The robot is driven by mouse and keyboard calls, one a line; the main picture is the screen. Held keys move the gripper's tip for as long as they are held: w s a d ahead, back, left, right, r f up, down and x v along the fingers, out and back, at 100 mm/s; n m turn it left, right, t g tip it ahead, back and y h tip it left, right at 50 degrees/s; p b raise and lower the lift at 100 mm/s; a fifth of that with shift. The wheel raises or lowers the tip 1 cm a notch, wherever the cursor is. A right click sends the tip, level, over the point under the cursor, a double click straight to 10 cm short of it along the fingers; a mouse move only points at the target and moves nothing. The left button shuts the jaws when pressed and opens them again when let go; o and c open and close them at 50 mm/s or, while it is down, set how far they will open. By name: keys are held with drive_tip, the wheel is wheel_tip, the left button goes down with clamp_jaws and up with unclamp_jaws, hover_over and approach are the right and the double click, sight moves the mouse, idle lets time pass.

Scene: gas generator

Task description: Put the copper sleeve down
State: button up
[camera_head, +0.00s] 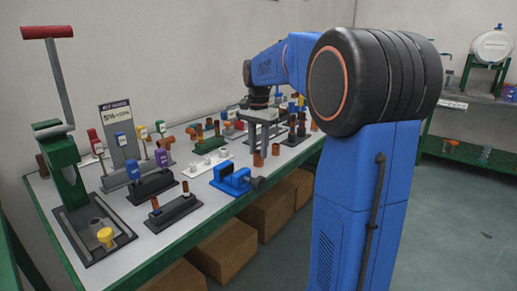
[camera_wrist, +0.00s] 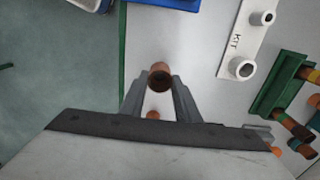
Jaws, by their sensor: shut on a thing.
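The copper sleeve (camera_wrist: 159,78) is at the tips of my gripper (camera_wrist: 160,88) in the wrist view, with a grey finger on each side of it. I look into its dark open end. In the head view my gripper (camera_head: 262,128) points down over the right part of the workbench, near its front edge. A short copper piece (camera_head: 258,158) shows low by the fingers there and seems to be the held sleeve. I cannot tell whether it touches the bench top. A second small copper piece (camera_wrist: 153,115) shows between the fingers.
The workbench (camera_head: 190,210) has a green edge close by. A blue vise (camera_head: 232,180) stands left of my gripper. A white KIT block (camera_wrist: 243,40) and a green rack (camera_wrist: 280,88) with copper fittings lie to the right in the wrist view. A green press (camera_head: 65,165) stands far left.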

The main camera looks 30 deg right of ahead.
drive_tip(key=o, duration=1)
drive_tip(key=shift+f, duration=0.1)
drive_tip(key=shift+o, duration=0.2)
wheel_tip(320, 180, up, 12)
idle(0.4)
